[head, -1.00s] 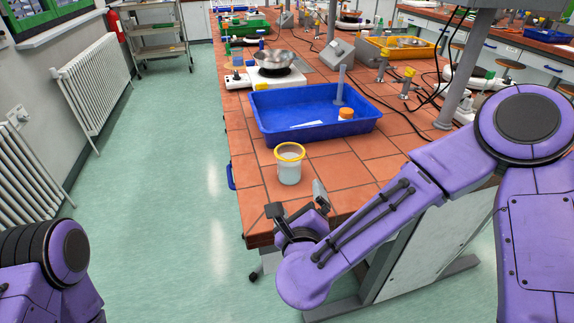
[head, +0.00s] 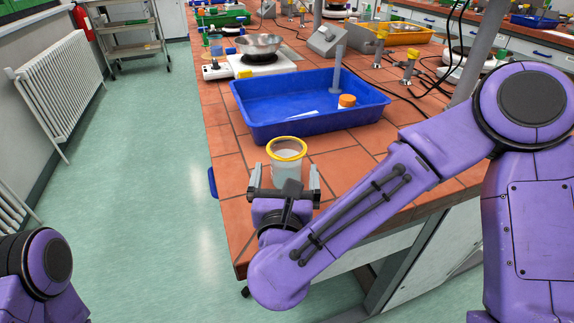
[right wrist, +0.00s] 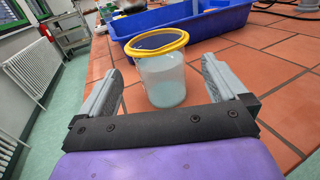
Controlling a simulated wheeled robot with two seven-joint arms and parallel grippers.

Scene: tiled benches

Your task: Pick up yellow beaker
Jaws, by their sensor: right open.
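The yellow beaker is a clear, whitish cup with a yellow rim (head: 286,149). It stands upright on the tiled bench (head: 233,221) in front of the blue tray. In the right wrist view the beaker (right wrist: 162,80) is just ahead of the jaws, roughly centred between them. My right gripper (head: 285,178) is open and empty, with its fingers either side of the beaker's near side; it also shows in the right wrist view (right wrist: 165,88). In the head view the gripper hides the beaker's lower part. My left gripper is out of view; only part of my left arm shows.
A blue tray (head: 262,133) with an orange-capped bottle (head: 347,101) lies close behind the beaker. A hotplate (head: 262,64) with a metal bowl (head: 259,44) stands farther back. The bench's left edge is near the beaker. Open floor (head: 150,170) lies to the left.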

